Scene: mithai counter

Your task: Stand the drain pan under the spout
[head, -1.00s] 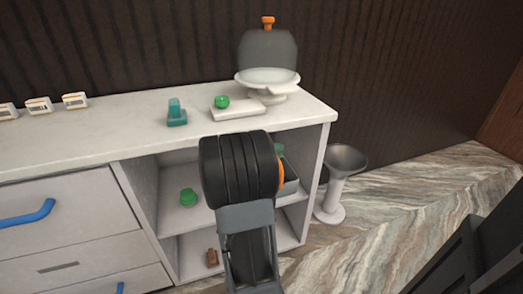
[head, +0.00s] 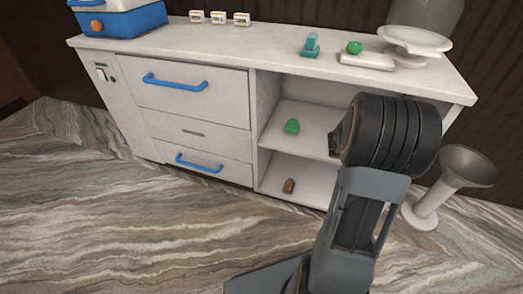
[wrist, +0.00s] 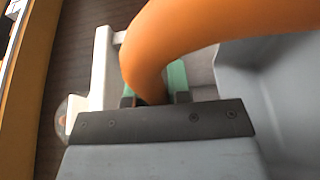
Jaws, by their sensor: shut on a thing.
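In the wrist view my gripper (wrist: 155,98) is shut on a thick orange curved handle (wrist: 185,35). A grey smooth-walled body, which looks like the drain pan (wrist: 275,85), fills the right side there, and the handle appears to belong to it. In the head view my black wrist hides the pan and most of the gripper, in front of the cabinet's open right side. A small pale fitting with a dark part (head: 103,73) sits on the cabinet's left front panel; I cannot tell if it is the spout.
The open shelves (head: 305,120) hold a green item (head: 292,126) and a brown block (head: 288,186). A grey pedestal bowl (head: 468,166) stands on the floor at right. A blue appliance (head: 125,22) sits on the counter's left end. The floor at left is clear.

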